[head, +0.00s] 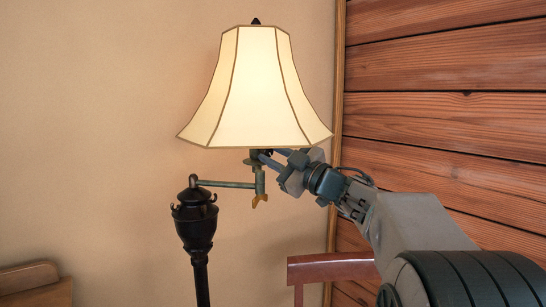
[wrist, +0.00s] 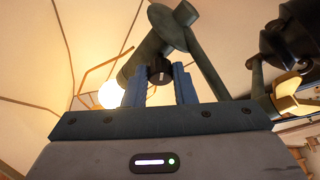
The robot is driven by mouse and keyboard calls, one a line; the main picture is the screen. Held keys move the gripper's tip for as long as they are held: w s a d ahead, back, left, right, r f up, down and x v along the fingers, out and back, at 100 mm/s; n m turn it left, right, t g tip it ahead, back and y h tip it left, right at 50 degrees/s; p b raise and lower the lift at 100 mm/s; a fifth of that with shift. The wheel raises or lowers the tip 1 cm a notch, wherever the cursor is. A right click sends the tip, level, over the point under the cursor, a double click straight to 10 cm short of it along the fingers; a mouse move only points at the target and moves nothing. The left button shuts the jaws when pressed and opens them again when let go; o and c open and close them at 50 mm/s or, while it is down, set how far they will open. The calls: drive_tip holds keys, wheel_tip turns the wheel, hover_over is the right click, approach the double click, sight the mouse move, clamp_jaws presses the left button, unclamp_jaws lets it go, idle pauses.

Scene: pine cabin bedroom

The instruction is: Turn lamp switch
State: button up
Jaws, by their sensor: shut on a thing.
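The floor lamp has a cream paneled shade (head: 256,85), which glows. A dark post (head: 196,225) and a thin swing arm (head: 228,184) carry it. My gripper (head: 264,157) reaches in from the right, just under the shade's lower rim. In the wrist view, the two blue fingers of my gripper (wrist: 160,88) are shut on the small dark lamp switch (wrist: 160,73), one on each side of it. The switch sits on the lamp's socket stem. A lit bulb (wrist: 111,95) shows beside the left finger. In the head view the fingertips and switch are mostly hidden.
A reddish wooden chair back (head: 330,266) stands below my arm. A wooden furniture edge (head: 35,283) is at the lower left. The plank wall (head: 450,120) is at the right, and a plain beige wall is behind the lamp. A yellowish wing-shaped piece (head: 260,201) hangs below the swing arm's end.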

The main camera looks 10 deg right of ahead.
drive_tip(key=o, duration=1)
drive_tip(key=v, duration=1.3)
drive_tip(key=shift+s, duration=0.3)
drive_tip(key=shift+d+f, duration=0.1)
drive_tip(key=shift+d, duration=0.05)
